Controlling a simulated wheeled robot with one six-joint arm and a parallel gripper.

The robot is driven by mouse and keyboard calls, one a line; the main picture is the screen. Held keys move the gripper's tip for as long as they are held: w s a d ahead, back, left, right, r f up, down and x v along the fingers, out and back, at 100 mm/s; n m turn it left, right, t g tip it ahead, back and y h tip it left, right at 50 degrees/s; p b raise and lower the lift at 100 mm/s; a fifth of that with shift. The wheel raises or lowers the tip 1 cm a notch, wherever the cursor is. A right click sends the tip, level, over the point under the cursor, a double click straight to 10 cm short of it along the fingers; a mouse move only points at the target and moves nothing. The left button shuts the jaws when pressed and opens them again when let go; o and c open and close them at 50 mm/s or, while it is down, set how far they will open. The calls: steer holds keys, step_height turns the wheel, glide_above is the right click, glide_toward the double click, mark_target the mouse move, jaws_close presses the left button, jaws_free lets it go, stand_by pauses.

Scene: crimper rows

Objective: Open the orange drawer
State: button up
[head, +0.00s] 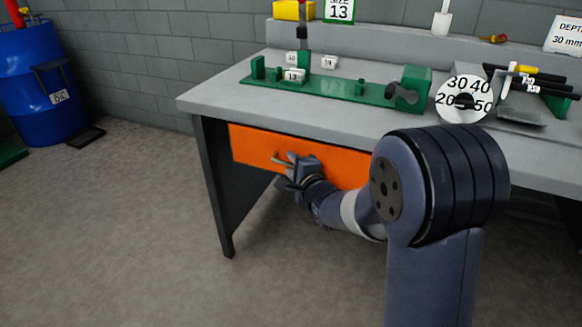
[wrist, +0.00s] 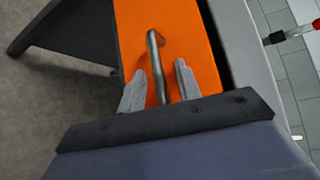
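The orange drawer (head: 258,147) sits under the grey workbench top, and its front looks closed or nearly closed in the head view. The orange front also fills the middle of the wrist view (wrist: 190,40). A grey bar handle (wrist: 157,62) stands out from it. My gripper (head: 290,168) is at the drawer front by the handle. In the wrist view my gripper's two fingers (wrist: 160,80) are apart, with the lower part of the handle between them. I see gaps beside the handle. Part of the handle is hidden by my gripper in the head view.
The workbench (head: 225,100) carries a green fixture (head: 335,90) and a numbered dial (head: 464,99). Its dark leg (head: 216,185) stands left of the drawer. A blue barrel (head: 40,90) stands far left. The floor (head: 120,220) in front is clear.

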steer(key=shift+w+a, duration=0.35)
steer(key=shift+a, duration=0.2)
jaws_close()
